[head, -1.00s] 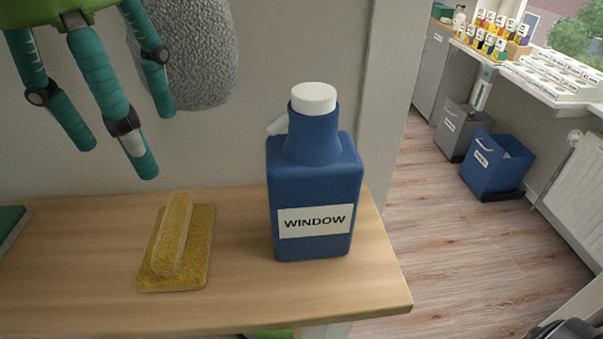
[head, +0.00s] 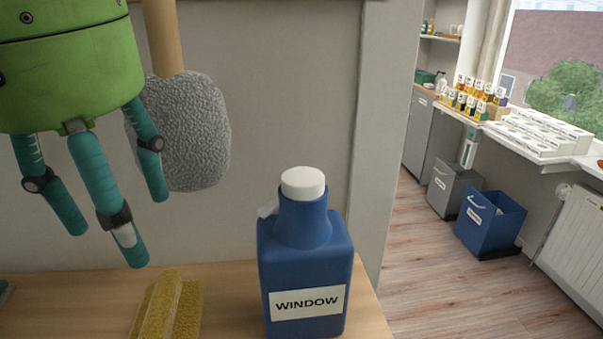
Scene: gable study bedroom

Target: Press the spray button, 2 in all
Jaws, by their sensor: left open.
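A blue spray bottle (head: 306,262) labelled WINDOW stands upright on a wooden shelf top near its right end. Its white round top button (head: 303,183) faces up, and a small white nozzle (head: 268,207) points left. My left gripper (head: 100,225), green with teal fingers, hangs at the upper left. Its fingers are spread and empty, pointing down, apart from the bottle and to its left. My right gripper is not in the head view.
A yellow scrubbing pad with a handle (head: 167,308) lies on the wooden top (head: 225,290) left of the bottle. A grey textured oval (head: 190,130) hangs by the wall behind. Bins (head: 490,222) stand far right on the floor.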

